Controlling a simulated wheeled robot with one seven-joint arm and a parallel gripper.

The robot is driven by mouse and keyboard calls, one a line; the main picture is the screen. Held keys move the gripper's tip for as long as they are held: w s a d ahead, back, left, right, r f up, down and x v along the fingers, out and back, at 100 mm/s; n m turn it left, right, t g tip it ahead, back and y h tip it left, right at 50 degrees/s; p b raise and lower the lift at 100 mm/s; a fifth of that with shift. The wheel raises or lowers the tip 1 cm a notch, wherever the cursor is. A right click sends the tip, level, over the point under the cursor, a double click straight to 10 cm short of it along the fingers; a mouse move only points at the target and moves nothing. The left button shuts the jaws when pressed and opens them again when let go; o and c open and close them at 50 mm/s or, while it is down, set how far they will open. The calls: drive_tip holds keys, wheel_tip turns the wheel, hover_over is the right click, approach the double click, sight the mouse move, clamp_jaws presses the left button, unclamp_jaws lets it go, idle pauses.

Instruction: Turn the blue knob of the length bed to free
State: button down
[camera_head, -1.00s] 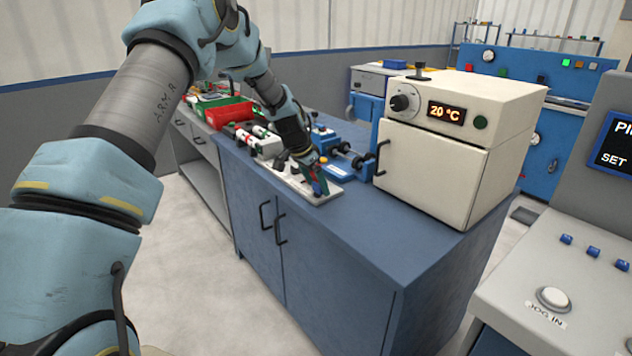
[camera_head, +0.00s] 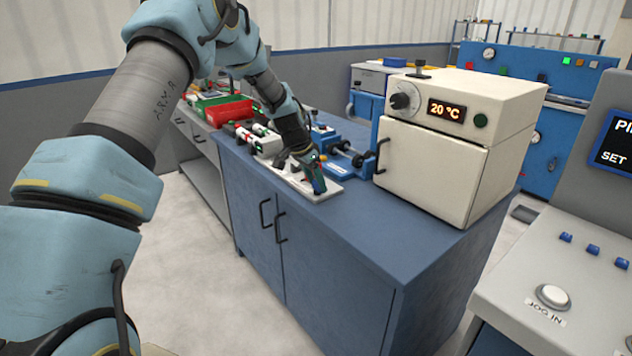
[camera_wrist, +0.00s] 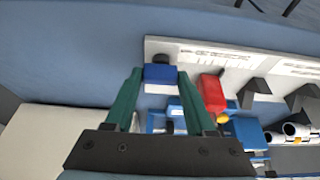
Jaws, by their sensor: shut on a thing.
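The length bed is a pale plate (camera_head: 333,188) near the front edge of the blue bench, with printed scales on it in the wrist view (camera_wrist: 225,55). The blue knob (camera_wrist: 160,75) sits at one end of the plate, between my two green fingers. My gripper (camera_wrist: 159,73) is shut on this knob, one finger at each side. In the head view my gripper (camera_head: 317,180) points down at the plate and hides the knob. A red block (camera_wrist: 212,92) stands on the plate beside my gripper. The knob's setting cannot be read.
A cream oven (camera_head: 440,150) showing 20 °C stands to the right on the bench (camera_head: 330,240). A blue fixture with black rollers (camera_head: 345,155) is just behind the plate. Pipes (camera_wrist: 295,132) and a red tray (camera_head: 230,112) lie further off. The front right bench top is clear.

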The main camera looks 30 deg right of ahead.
drive_tip(key=shift+f+n, duration=0.1)
drive_tip(key=shift+n, duration=0.2)
drive_tip(key=n+t+b, duration=0.1)
drive_tip(key=n, duration=0.1)
drive_tip(key=shift+s+d+n+y, duration=0.1)
drive_tip(key=shift+s+n+y, duration=0.05)
drive_tip(key=shift+n+y, duration=0.25)
drive_tip(key=n+t, duration=0.1)
drive_tip(key=n, duration=0.1)
drive_tip(key=n+t+y, duration=0.1)
drive_tip(key=n, duration=0.2)
drive_tip(key=shift+s+d, duration=0.1)
drive_tip(key=n+y, duration=0.1)
drive_tip(key=n, duration=0.1)
drive_tip(key=n+p, duration=0.1)
drive_tip(key=n, duration=0.2)
drive_tip(key=shift+d+t+y, duration=0.1)
drive_tip(key=shift+t+y, duration=0.2)
drive_tip(key=shift+y, duration=0.1)
drive_tip(key=shift+n+y, duration=0.9)
drive_tip(key=shift+n, duration=1.3)
drive_tip(key=shift+c, duration=1.2)
unclamp_jaws()
